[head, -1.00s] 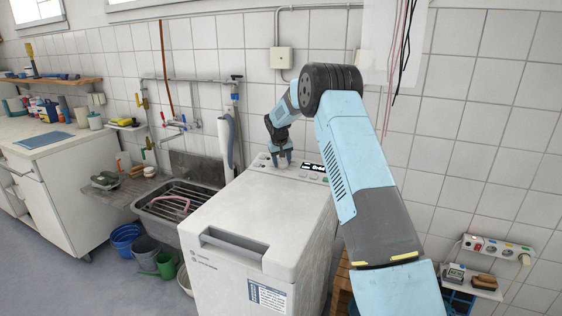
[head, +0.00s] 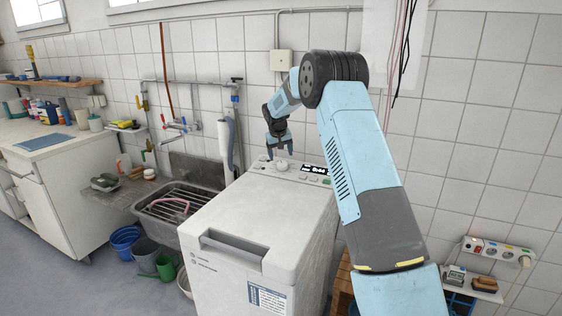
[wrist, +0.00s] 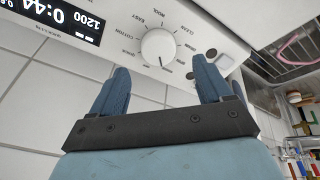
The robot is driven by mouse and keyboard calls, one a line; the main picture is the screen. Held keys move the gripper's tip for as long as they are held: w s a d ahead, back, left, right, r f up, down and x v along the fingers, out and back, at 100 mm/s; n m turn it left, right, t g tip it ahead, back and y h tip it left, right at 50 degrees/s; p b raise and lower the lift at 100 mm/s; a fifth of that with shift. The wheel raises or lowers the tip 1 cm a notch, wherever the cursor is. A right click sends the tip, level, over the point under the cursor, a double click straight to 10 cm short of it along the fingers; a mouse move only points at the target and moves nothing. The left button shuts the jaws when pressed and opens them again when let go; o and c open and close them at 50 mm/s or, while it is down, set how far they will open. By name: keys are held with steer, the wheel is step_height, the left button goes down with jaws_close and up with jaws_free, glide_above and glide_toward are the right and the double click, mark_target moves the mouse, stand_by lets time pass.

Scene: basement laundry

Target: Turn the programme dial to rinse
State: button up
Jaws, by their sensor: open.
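The programme dial (head: 282,165) is a round white knob on the rear control panel of the white top-loading washing machine (head: 235,232). In the wrist view the dial (wrist: 159,47) shows face-on, ringed by small programme words. Some of the words are readable, such as cotton, easy and wool, but I cannot tell which one it points to. My gripper (head: 279,154) is open and empty, just above the dial. In the wrist view its two blue fingers (wrist: 161,66) are spread on either side of the dial, apart from it.
A lit display (head: 313,169) is right of the dial and reads 0:44 and 1200 in the wrist view. The tiled wall and pipes are close behind the machine. A grey sink (head: 180,207) stands to the left. The machine's lid is shut and clear.

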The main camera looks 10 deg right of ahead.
steer(key=v, duration=0.8)
steer(key=s+d+r, duration=0.1)
steer(key=s+r, duration=0.5)
steer(key=s, duration=0.4)
steer(key=s+r, duration=0.5)
steer(key=s, duration=0.5)
steer(key=s+d+r, duration=0.1)
steer(key=s+r, duration=0.5)
steer(key=s, duration=0.3)
steer(key=s+f+t+y, duration=0.1)
steer(key=s+f, duration=0.2)
steer(key=s, duration=1.2)
steer(key=s+f+m, duration=0.1)
steer(key=s+f, duration=0.2)
steer(key=s, duration=1.2)
steer(key=shift+t+y, duration=0.4)
